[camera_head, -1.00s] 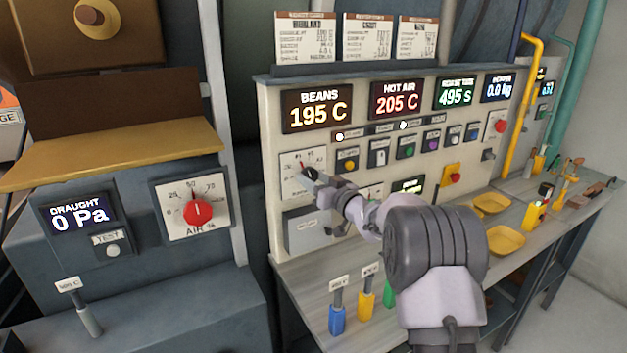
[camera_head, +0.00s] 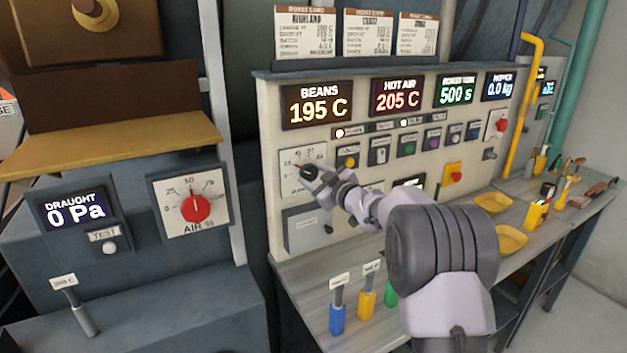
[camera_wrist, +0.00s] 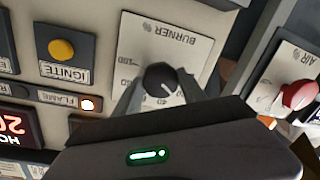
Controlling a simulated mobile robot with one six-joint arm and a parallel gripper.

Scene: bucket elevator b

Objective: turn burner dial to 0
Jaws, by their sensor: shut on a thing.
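The burner dial is a white plate (camera_head: 290,160) on the left of the control panel; the wrist view shows it tilted, marked BURNER (camera_wrist: 168,33). Its black knob (camera_wrist: 160,79) sits between the two fingers of my gripper (camera_wrist: 158,88), which is shut on it. A white line on the knob points to the lower right in the wrist view, near the 20 to 40 side of the scale. Part of the scale, including the 0 mark, is hidden by my gripper.
The IGNITE button (camera_wrist: 61,50) and lit FLAME lamp (camera_wrist: 88,104) are close beside the dial. A separate AIR dial with a red knob (camera_head: 196,209) is on the left unit. Handled tools (camera_head: 338,318) stand on the bench below my arm.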

